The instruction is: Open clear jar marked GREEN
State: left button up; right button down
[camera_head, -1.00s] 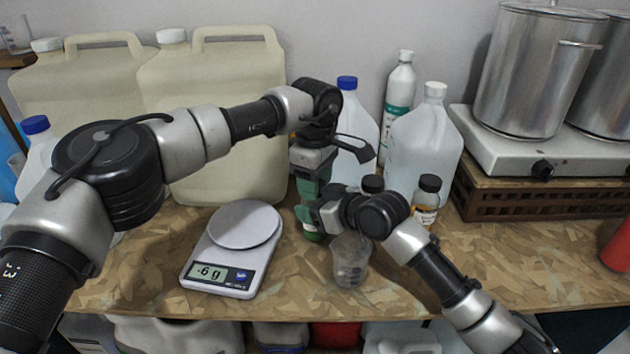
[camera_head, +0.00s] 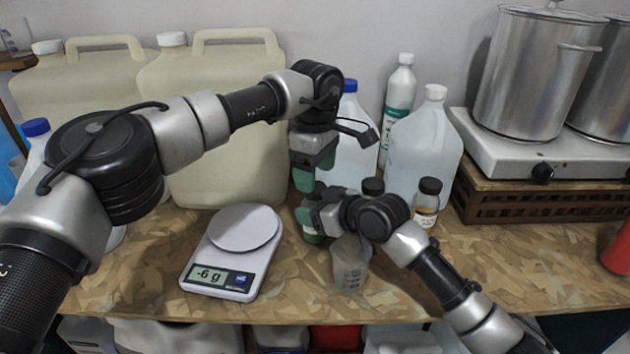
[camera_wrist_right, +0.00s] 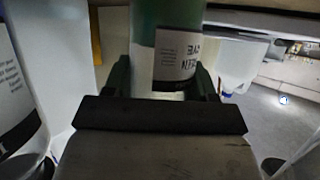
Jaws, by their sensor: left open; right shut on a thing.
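The jar with green contents (camera_head: 312,237) stands on the table right of the scale, mostly hidden behind my right gripper. In the right wrist view the jar (camera_wrist_right: 145,50) shows a dark green part, a clear part and a white label with partly readable upside-down lettering. My right gripper (camera_head: 312,212) is shut on this jar, with its fingers on both sides of it in the right wrist view (camera_wrist_right: 164,82). My left gripper (camera_head: 315,180) is open, pointing down just above the jar. Whether a lid is on the jar is hidden.
The scale (camera_head: 232,250) reads -6 g. A clear cup (camera_head: 350,268) stands close under my right wrist. A brown bottle (camera_head: 426,200), white jugs (camera_head: 423,140) and large canisters (camera_head: 230,120) stand behind.

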pick_arm(q)
jog(key=shift+r, duration=0.65)
jog(key=shift+c, duration=0.3)
notch_tip(320, 180, up, 3)
jog(key=m, duration=0.3)
jog(key=shift+f, duration=0.5)
notch_tip(320, 180, down, 7)
jog(key=shift+r, duration=0.15)
jog(key=c, duration=0.9)
jog(key=shift+n, duration=1.5)
jog(key=shift+c, duration=0.3)
